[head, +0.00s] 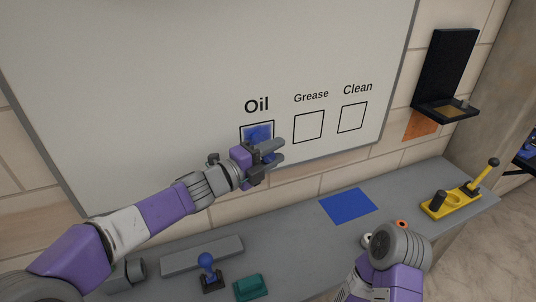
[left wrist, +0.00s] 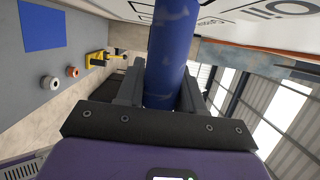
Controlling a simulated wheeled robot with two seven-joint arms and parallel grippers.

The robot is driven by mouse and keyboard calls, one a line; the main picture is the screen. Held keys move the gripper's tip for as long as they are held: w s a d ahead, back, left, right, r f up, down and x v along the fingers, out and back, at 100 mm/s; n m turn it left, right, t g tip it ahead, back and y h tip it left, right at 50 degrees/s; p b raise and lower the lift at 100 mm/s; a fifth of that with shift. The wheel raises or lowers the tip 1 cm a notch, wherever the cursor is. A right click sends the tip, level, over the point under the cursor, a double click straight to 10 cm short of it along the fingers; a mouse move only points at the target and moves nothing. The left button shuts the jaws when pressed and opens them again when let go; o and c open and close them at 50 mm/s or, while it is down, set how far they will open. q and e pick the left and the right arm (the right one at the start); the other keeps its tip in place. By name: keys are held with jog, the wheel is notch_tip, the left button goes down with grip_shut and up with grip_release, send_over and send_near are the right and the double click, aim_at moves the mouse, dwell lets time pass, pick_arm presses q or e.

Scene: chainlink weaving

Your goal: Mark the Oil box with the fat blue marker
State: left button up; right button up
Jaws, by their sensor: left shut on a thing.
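The Oil box (head: 243,127) is a black outlined square under the word Oil on the whiteboard. A blue patch fills much of its inside; I cannot tell how much is ink and how much is the marker. My left gripper (head: 272,152) is in front of the lower right part of the box and hides it. It is shut on the fat blue marker (left wrist: 172,45), which shows between its fingers in the left wrist view. The marker reaches up towards the board there; its tip is out of sight. My right arm shows at the lower right, but not its fingertips.
The whiteboard (head: 180,90) also has empty Grease (head: 309,127) and Clean (head: 352,117) boxes. On the grey counter below lie a blue square (head: 348,206), a yellow lever stand (head: 452,202), a blue-knobbed stand (head: 208,272) and a green block (head: 251,287). A black holder (head: 446,75) hangs at right.

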pick_arm(q)
jog(key=d, duration=0.2)
jog(key=w+d, duration=0.1)
jog(key=d+b, duration=0.1)
jog(key=d, duration=0.1)
jog(key=shift+w+d, duration=0.3)
jog(key=shift+w, duration=0.1)
dwell(0.6)
jog(key=s+d+b, duration=0.2)
jog(key=s+b, duration=0.3)
jog(key=s, duration=0.1)
jog(key=shift+s, duration=0.4)
dwell(0.4)
